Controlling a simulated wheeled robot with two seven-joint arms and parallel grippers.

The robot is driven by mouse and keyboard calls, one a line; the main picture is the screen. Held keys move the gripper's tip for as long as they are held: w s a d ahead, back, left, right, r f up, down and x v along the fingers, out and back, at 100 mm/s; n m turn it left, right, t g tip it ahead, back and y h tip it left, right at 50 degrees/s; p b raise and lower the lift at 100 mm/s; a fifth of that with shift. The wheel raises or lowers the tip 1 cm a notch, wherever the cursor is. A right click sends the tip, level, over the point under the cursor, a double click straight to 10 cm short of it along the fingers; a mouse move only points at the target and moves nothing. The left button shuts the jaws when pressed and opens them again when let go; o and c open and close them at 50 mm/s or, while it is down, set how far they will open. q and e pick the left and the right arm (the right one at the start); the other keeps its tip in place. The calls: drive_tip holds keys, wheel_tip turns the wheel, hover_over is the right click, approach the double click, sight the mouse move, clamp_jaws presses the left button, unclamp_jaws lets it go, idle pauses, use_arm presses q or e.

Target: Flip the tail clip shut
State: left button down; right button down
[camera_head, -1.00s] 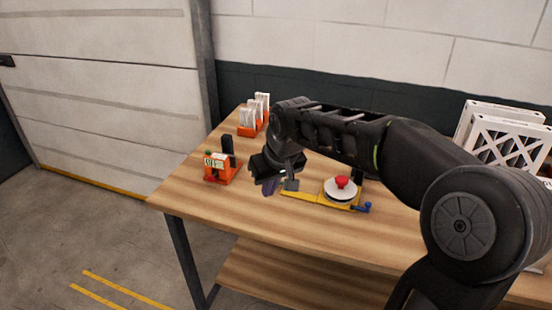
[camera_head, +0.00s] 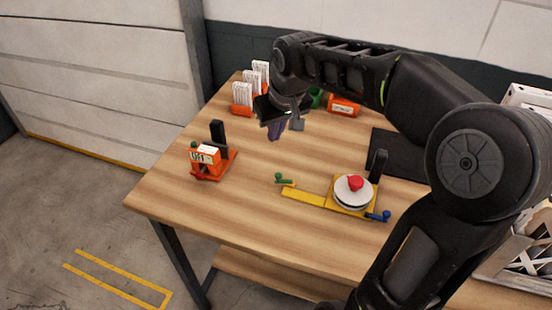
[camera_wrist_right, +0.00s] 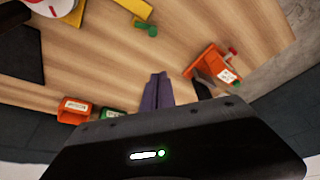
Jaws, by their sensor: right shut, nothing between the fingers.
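A yellow fixture (camera_head: 303,198) lies on the table, holding a round white part with a red knob (camera_head: 354,184). A small green clip (camera_head: 284,179) sits at its left end and also shows in the right wrist view (camera_wrist_right: 148,29). A small blue clip (camera_head: 379,216) is at its right end. I cannot tell which is the tail clip, or whether either is fully closed. My right gripper (camera_head: 285,128) is above the table, behind and apart from the fixture. Its fingers are together and empty in the wrist view (camera_wrist_right: 157,92). My left gripper is out of view.
An orange device (camera_head: 210,162) with a black upright stands at left. White packs (camera_head: 242,95) stand in orange holders at the back. An orange bin (camera_head: 344,106) and a green bin (camera_head: 316,98) are behind my gripper. A dark mat (camera_head: 400,155) lies at right. The table's front left is clear.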

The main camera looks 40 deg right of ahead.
drive_tip(key=shift+f, duration=0.1)
drive_tip(key=p+x, duration=0.1)
drive_tip(key=x, duration=0.9)
drive_tip(key=shift+p, duration=0.4)
drive_tip(key=s, duration=0.1)
drive_tip(key=s+p, duration=0.1)
drive_tip(key=shift+s+a+f, duration=0.1)
drive_tip(key=shift+s+a, duration=0.05)
drive_tip(key=shift+s, duration=0.2)
drive_tip(key=shift+s+a, duration=0.1)
drive_tip(key=shift+s, duration=0.3)
drive_tip(key=shift+s+f, duration=0.15)
drive_tip(key=shift+f, duration=0.15)
drive_tip(key=shift+a, duration=0.1)
